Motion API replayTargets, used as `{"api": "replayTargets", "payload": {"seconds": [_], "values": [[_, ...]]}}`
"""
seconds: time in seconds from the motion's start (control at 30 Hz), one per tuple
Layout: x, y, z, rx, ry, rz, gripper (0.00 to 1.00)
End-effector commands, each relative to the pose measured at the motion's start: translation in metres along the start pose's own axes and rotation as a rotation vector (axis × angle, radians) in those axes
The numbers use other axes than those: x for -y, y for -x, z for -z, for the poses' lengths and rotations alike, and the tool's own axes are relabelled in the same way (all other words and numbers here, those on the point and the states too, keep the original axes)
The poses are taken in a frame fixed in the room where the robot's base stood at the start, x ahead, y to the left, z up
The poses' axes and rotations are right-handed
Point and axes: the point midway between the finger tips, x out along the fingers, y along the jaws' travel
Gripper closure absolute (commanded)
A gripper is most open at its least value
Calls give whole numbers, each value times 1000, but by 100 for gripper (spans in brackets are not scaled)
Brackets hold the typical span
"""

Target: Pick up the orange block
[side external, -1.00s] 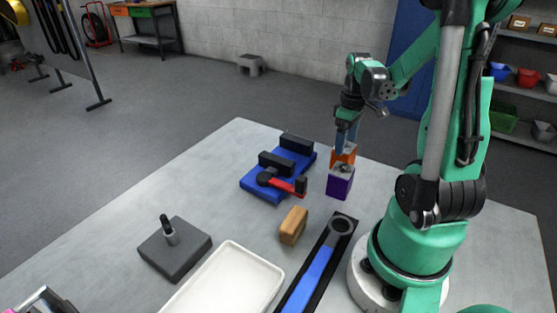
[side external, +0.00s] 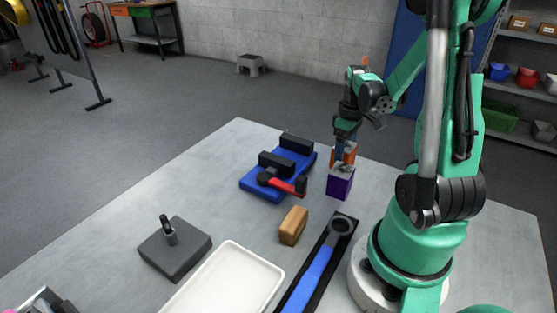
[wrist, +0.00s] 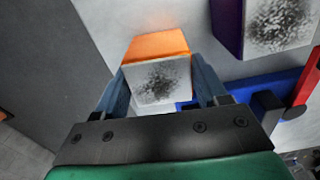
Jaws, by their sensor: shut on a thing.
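The orange block (side external: 349,152) stands near the far right edge of the table, behind a purple block. In the wrist view the orange block (wrist: 157,46) shows an orange side and a grey speckled top face. My gripper (side external: 345,148) is lowered over it, and its blue fingers stand on either side of the block. In the wrist view my gripper (wrist: 158,88) is shut on the orange block. The block appears to be still on the table, though its base is partly hidden by the purple block.
The purple block (side external: 340,186) stands close in front; it also shows in the wrist view (wrist: 229,25). A blue fixture (side external: 262,190) with black bars and a red-handled clamp (side external: 288,186) is to the left. A wooden block (side external: 293,226), wrench (side external: 315,270) and white tray (side external: 225,283) lie nearer.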

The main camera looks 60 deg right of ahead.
Motion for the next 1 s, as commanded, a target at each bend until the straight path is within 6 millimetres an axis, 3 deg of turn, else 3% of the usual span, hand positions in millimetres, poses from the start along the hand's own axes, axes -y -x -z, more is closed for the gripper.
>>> {"api": "replayTargets", "payload": {"seconds": [1.0], "values": [[0, 66, 0, 0, 0, 0, 81]]}}
